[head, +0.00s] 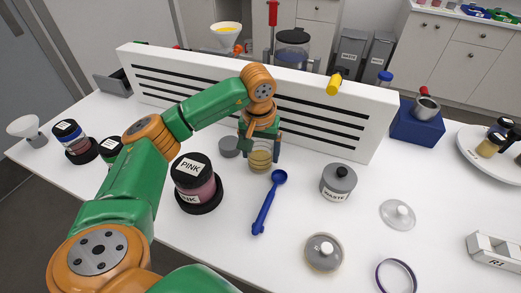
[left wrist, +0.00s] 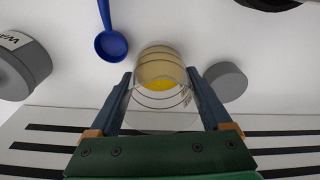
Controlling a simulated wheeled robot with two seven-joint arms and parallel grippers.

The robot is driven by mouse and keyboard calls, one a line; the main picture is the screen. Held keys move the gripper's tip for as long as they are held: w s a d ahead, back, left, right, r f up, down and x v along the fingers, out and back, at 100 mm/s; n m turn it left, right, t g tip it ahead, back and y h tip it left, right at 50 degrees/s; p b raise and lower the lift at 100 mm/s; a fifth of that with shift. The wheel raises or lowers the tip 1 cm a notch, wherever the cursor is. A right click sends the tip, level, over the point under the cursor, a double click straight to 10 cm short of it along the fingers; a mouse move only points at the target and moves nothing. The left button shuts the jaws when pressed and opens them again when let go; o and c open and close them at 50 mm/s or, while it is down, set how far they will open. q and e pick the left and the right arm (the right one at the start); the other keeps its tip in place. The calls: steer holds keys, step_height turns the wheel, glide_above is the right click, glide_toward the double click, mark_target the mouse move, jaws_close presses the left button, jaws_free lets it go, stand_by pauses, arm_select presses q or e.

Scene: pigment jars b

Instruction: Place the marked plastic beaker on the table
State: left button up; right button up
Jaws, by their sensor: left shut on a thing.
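The marked plastic beaker (head: 260,160) is clear, with dark ring lines and some yellow stuff inside. It also shows in the left wrist view (left wrist: 160,72). My left gripper (head: 263,152) is shut on it, one finger on each side, in front of the slotted white panel. The beaker looks upright, with its base at or close to the white table (head: 310,225); I cannot tell whether it touches. My right gripper is not in view.
A grey lid (head: 229,147) lies just left of the beaker, and a blue scoop (head: 268,203) lies in front. A PINK jar (head: 196,183) stands to the left and a WASTE pot (head: 338,181) to the right. The slotted panel (head: 330,118) stands close behind.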

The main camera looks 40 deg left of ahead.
arm_select(q)
steer(key=shift+f, duration=0.3)
steer(key=o, duration=1.2)
steer(key=shift+r, duration=0.15)
